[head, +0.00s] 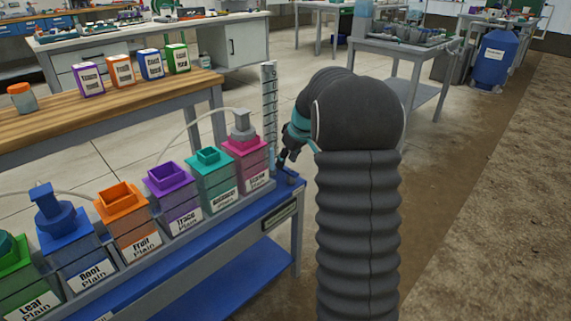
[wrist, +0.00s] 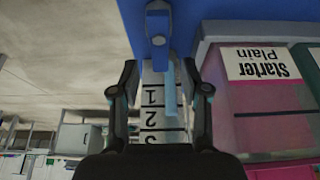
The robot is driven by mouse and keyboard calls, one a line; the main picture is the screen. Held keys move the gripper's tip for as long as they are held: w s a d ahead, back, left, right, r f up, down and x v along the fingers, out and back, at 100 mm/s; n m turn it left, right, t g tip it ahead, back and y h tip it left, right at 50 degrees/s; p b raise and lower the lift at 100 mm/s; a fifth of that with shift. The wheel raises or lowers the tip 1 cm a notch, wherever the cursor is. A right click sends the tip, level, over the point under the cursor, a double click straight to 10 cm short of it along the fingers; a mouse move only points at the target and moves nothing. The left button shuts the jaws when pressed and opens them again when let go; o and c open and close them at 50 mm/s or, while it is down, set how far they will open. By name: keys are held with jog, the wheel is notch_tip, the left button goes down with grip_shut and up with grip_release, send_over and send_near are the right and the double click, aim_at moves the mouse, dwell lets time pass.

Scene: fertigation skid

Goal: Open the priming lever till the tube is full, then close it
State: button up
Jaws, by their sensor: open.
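The clear measuring tube with its numbered scale (head: 269,95) stands upright at the right end of the blue bench, behind my gripper (head: 283,160). In the wrist view the scale (wrist: 152,110) is upside down, with 1, 2 and 3 readable. A pale blue strip (wrist: 171,98) runs beside the numbers and ends near the 2; I cannot tell if it is liquid. A blue part that looks like the priming lever (wrist: 158,24) lies just beyond my open, empty fingers (wrist: 160,78), between their lines and apart from them. Its turn position is unclear.
The pink Starter container (head: 245,160) stands close beside the tube; its wall (wrist: 275,125) is close to my right finger in the wrist view. Several coloured containers line the blue bench (head: 235,232) to the left. The aisle floor to the right is clear.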

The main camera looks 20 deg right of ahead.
jog(key=shift+x, duration=1)
grip_shut()
